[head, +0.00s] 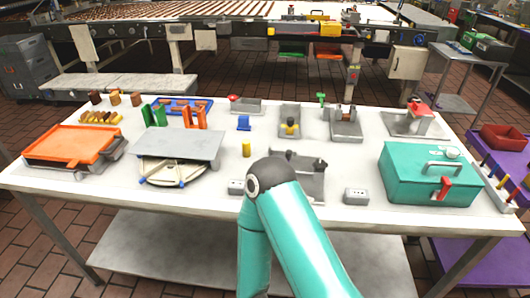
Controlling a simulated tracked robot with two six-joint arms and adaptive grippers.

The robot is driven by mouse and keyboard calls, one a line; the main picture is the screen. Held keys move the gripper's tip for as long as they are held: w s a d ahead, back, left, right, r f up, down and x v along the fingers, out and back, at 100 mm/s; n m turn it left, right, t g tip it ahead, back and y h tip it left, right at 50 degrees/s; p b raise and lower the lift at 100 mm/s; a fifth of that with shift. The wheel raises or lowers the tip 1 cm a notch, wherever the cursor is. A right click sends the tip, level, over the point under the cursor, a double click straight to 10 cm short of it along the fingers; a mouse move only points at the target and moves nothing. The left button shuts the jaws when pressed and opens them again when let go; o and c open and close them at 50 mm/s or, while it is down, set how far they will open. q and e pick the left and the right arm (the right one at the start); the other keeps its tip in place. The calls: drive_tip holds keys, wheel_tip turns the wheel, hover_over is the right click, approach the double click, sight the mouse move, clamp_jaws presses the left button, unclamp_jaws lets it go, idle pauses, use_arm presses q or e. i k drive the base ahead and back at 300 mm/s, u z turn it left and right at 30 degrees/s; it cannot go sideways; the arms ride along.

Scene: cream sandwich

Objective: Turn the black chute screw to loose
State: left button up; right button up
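A grey metal fixture (312,183) stands at the front middle of the white table, partly hidden behind my teal arm. A small black knob (320,164) sticks up at its right back corner; it may be the black chute screw, but it is too small to tell whether it is tight or loose. Another dark part shows at the fixture's back left. One teal arm of mine rises from the bottom edge, with its grey joint in front of the fixture. Neither gripper shows, and nothing is seen touching the knob.
Small grey boxes (356,196) flank the fixture. A teal case (430,175) stands right, an orange tray (72,146) far left, and a grey plate (180,147) over a pale frame left. A yellow cylinder (246,149) stands behind my arm. Bare tabletop (350,158) lies right of the knob.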

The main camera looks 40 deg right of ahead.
sight(320, 165)
drive_tip(key=u, duration=0.15)
drive_tip(key=k, duration=1.1)
drive_tip(key=z, duration=1.2)
drive_tip(key=i, duration=0.6)
drive_tip(key=u, duration=0.4)
